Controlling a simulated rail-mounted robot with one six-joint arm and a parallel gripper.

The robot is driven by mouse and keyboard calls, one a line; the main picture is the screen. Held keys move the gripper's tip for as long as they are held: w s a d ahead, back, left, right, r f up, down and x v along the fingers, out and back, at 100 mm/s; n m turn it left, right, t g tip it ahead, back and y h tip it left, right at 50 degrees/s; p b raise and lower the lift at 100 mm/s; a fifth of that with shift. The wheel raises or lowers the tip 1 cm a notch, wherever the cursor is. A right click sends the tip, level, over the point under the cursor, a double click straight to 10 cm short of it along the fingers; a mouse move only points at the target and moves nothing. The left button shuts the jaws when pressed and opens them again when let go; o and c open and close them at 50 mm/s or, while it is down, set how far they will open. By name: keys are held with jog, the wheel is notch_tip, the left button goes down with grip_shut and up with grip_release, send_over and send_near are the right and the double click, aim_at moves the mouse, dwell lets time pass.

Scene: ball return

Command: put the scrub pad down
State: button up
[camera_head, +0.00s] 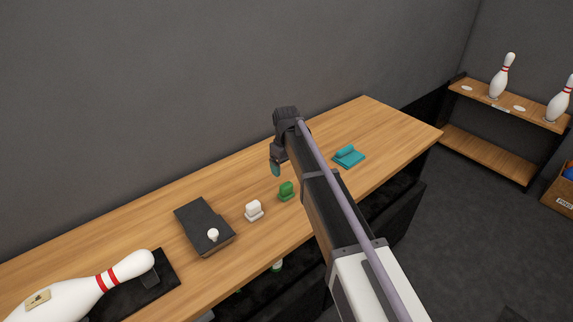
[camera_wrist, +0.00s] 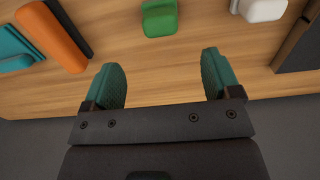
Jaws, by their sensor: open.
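My gripper (camera_wrist: 161,78) is open, with its two teal ribbed fingers wide apart and only bare table seen between them. In the head view my gripper (camera_head: 275,168) hangs over the back part of the wooden table. No pad is held. Several small pieces lie on the table: a green block (camera_wrist: 160,18), a white block (camera_wrist: 262,9), an orange and black block (camera_wrist: 58,38) and a teal piece (camera_wrist: 14,50). I cannot tell for sure which is the scrub pad. My arm hides the orange and black block in the head view.
The wooden table (camera_head: 375,125) also bears a dark box with a white knob (camera_head: 203,224) and a large bowling pin (camera_head: 75,297) at the left. A shelf (camera_head: 488,160) with pins stands at the far right. The table's far right end is clear.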

jog(key=shift+f, duration=0.1)
jog(key=s+d+m, duration=0.4)
jog(key=s+d, duration=0.6)
jog(key=s, duration=0.4)
jog(key=s+d+m, duration=0.4)
jog(key=s+d, duration=0.7)
jog(key=s, duration=0.3)
jog(key=shift+s+d+m, duration=0.2)
jog(key=shift+m, duration=0.1)
jog(key=shift+o, duration=0.5)
jog(key=shift+a, duration=0.1)
